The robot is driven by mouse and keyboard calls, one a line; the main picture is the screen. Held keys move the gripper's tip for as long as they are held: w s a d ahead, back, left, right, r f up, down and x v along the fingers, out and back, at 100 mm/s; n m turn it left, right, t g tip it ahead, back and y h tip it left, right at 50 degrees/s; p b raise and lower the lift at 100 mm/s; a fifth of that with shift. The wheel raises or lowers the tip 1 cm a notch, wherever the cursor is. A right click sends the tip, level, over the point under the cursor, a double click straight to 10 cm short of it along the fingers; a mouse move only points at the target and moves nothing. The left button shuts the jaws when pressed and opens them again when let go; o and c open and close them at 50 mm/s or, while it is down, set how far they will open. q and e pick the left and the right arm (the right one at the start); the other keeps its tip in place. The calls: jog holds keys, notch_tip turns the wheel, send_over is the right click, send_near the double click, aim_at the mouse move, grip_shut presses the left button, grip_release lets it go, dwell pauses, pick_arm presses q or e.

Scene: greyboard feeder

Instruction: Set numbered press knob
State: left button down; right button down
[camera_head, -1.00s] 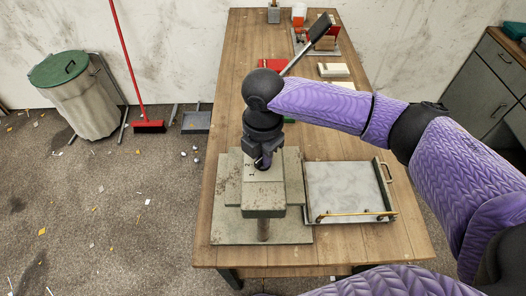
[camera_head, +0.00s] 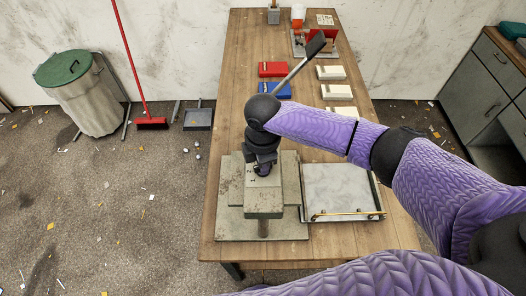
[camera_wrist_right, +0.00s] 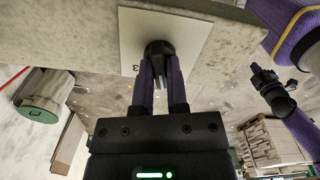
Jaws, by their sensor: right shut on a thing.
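The grey press (camera_head: 263,208) stands on the front left of the wooden table, with a wide base plate. A pale dial plate (camera_wrist_right: 135,25) carries a visible digit that looks like 3 in the wrist view. The black knob (camera_wrist_right: 159,52) sits on this plate. My right gripper (camera_head: 263,168) reaches down over the press head and is shut on the knob; its purple fingers (camera_wrist_right: 159,80) are on both sides of it. The knob's pointer is hard to make out. A black hand on a purple arm, apparently my left gripper (camera_wrist_right: 262,78), shows at the right in the wrist view; its jaws are unclear.
A tray with a pale plate and brass handle (camera_head: 345,214) lies right of the press. Red (camera_head: 273,69) and blue (camera_head: 283,90) boxes and white stacks (camera_head: 330,73) lie farther back. A bin (camera_head: 80,95) and red broom (camera_head: 150,122) stand left of the table.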

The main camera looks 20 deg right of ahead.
jog(key=m+p, duration=0.2)
jog(key=shift+r+m, duration=0.25)
jog(key=shift+m, duration=0.15)
jog(key=m+p, duration=0.3)
jog(key=shift+m, duration=0.3)
jog(key=m+p, duration=0.2)
jog(key=m, duration=0.1)
jog(key=shift+f, duration=0.1)
jog(key=shift+w+m+p, duration=0.1)
jog(key=shift+m+p, duration=0.45)
jog(key=shift+m, duration=0.95)
jog(key=c, duration=0.6)
grip_release()
jog(key=shift+f, duration=0.1)
jog(key=shift+c, duration=0.2)
